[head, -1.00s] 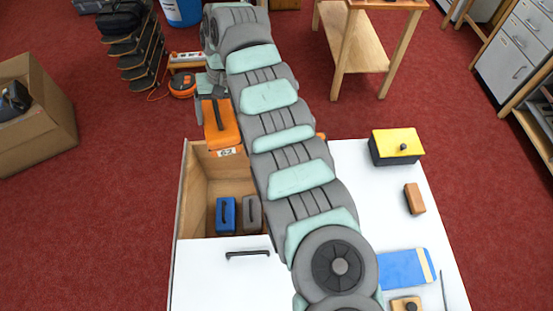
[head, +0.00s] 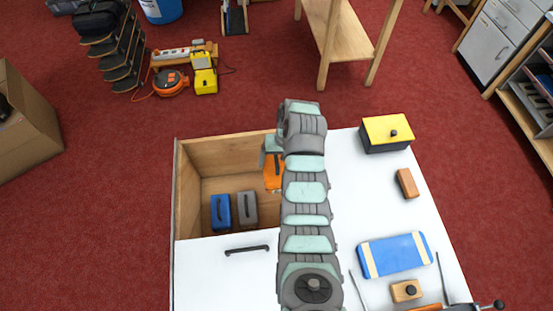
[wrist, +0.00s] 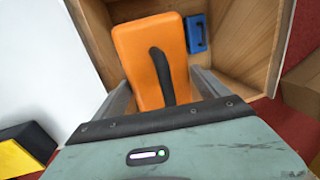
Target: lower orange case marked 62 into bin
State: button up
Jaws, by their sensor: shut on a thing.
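The orange case (head: 272,178) is mostly hidden behind my arm in the head view, over the right part of the open wooden bin (head: 190,160). In the wrist view the orange case (wrist: 140,45) shows large, with a dark handle, between the fingers of my gripper (wrist: 163,88). My gripper (head: 270,158) is shut on the case. The bin's wooden wall (wrist: 262,35) and floor show beyond the case. The number 62 is not visible now. I cannot tell whether the case touches the bin floor.
A blue case (head: 221,211) and a grey case (head: 247,209) stand side by side in the bin, left of the orange case. The white bench top (head: 350,190) right of the bin holds a yellow-topped box (head: 388,132), a brown block (head: 407,183) and a blue pad (head: 394,255).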

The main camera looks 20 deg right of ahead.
notch_tip(320, 180, down, 39)
jog(key=b, duration=3)
jog(key=shift+r, duration=0.1)
jog(key=shift+f, duration=0.3)
jog(key=o, duration=1.6)
jog(key=shift+o, duration=0.2)
notch_tip(320, 180, up, 31)
jog(key=p, duration=2.5)
jog(key=shift+w+f, duration=0.1)
jog(key=shift+r+p, duration=2.65)
jog(key=shift+r, duration=1.45)
